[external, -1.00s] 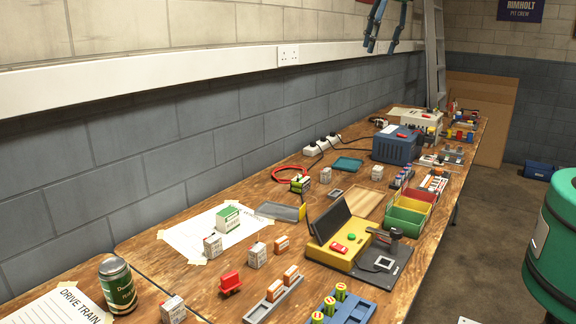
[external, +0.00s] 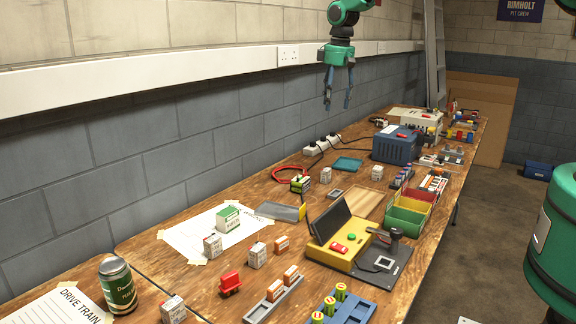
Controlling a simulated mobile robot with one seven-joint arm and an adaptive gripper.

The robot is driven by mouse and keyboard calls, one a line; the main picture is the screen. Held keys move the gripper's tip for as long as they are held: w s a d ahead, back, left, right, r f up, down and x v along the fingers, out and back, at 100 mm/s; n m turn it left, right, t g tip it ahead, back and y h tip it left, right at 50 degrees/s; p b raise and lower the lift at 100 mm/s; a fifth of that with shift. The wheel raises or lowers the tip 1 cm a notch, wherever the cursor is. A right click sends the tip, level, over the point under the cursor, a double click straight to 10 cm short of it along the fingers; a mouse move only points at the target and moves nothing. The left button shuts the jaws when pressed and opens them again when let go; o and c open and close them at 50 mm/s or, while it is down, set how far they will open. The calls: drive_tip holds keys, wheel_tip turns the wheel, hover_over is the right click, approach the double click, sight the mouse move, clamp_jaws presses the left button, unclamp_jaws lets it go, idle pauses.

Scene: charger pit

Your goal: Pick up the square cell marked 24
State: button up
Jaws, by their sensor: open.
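Several small white square cells stand on the wooden bench. One is at the front (external: 173,309), one is by the paper sheet (external: 213,246), and one is right of that (external: 257,255). Two more stand farther back, one near the red cable (external: 326,175) and one to its right (external: 377,173). Their markings are too small to read, so I cannot tell which is marked 24. My gripper (external: 338,104) hangs in the air above the back of the bench, fingers pointing down, open and empty. It is well above all the cells.
A yellow case with a dark lid (external: 330,250) and a dark stand (external: 385,262) occupy the middle right. The wall closes off the left.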

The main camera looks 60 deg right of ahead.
drive_tip(key=g, duration=0.1)
hover_over(326, 169)
wheel_tip(326, 169, down, 16)
drive_tip(key=shift+a+f+p, duration=0.1)
drive_tip(key=shift+a+p, duration=0.15)
drive_tip(key=shift+p, duration=0.1)
drive_tip(key=shift+f, duration=0.1)
drive_tip(key=shift+f, duration=4.2)
drive_tip(key=shift+f, duration=0.1)
drive_tip(key=shift+d+f+b, duration=0.2)
drive_tip(key=shift+f+b, duration=0.2)
drive_tip(key=shift+f, duration=2.1)
drive_tip(key=shift+s, duration=0.1)
clamp_jaws()
